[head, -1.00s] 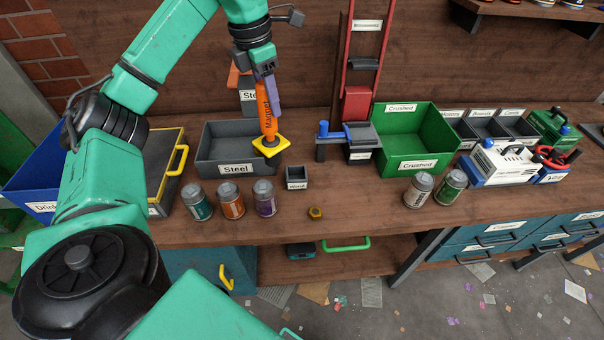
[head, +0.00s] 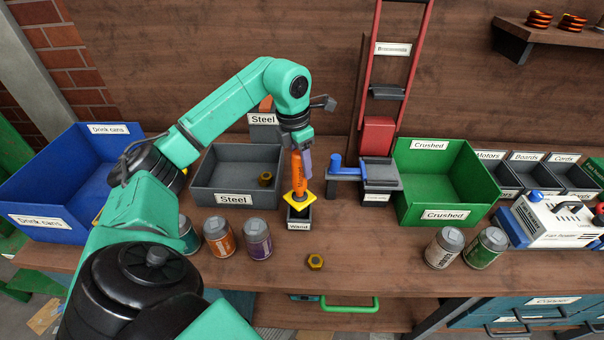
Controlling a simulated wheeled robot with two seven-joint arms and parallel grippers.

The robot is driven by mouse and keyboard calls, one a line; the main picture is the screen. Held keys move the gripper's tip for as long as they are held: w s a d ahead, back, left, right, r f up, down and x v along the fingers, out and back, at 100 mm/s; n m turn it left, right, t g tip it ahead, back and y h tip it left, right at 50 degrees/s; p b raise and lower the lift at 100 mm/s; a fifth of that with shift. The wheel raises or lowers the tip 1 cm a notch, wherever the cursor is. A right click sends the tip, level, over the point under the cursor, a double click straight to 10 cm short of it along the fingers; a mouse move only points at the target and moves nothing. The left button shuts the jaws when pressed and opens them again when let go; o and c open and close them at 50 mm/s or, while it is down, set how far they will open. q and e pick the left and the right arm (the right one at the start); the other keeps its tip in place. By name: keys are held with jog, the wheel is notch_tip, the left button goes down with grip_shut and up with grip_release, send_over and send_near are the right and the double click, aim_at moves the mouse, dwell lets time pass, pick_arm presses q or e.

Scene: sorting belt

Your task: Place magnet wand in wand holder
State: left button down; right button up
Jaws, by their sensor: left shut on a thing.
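The magnet wand (head: 297,181) is orange with a yellow square plate at its lower end. My left gripper (head: 303,160) is shut on its upper part and holds it roughly upright, plate down. The wand holder (head: 299,223) is a small dark box labelled "Wand" on the bench. The yellow plate is right over the holder's opening and hides most of it. I cannot tell whether the plate touches the rim or is just above it. My right gripper is not in view.
The grey Steel bin (head: 232,200), with a brass nut (head: 265,179) inside, stands left of the holder. Cans, including a purple one (head: 257,239), stand in front of it. Another nut (head: 315,261) lies in front of the holder. A blue-handled device (head: 379,172) and green Crushed bin (head: 445,214) stand right.

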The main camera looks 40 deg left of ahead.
aim_at(301, 178)
pick_arm(q)
jog(key=f, duration=0.2)
jog(key=shift+s+f, duration=0.3)
jog(key=shift+f, duration=0.3)
jog(key=shift+w, duration=0.15)
jog(key=shift+s+d+f, duration=0.2)
jog(key=shift+s+f, duration=0.1)
jog(key=shift+f, duration=0.35)
jog(key=shift+c, duration=1.9)
grip_release()
jog(key=shift+f, duration=0.1)
jog(key=shift+w+a, duration=0.1)
jog(key=shift+w, duration=0.15)
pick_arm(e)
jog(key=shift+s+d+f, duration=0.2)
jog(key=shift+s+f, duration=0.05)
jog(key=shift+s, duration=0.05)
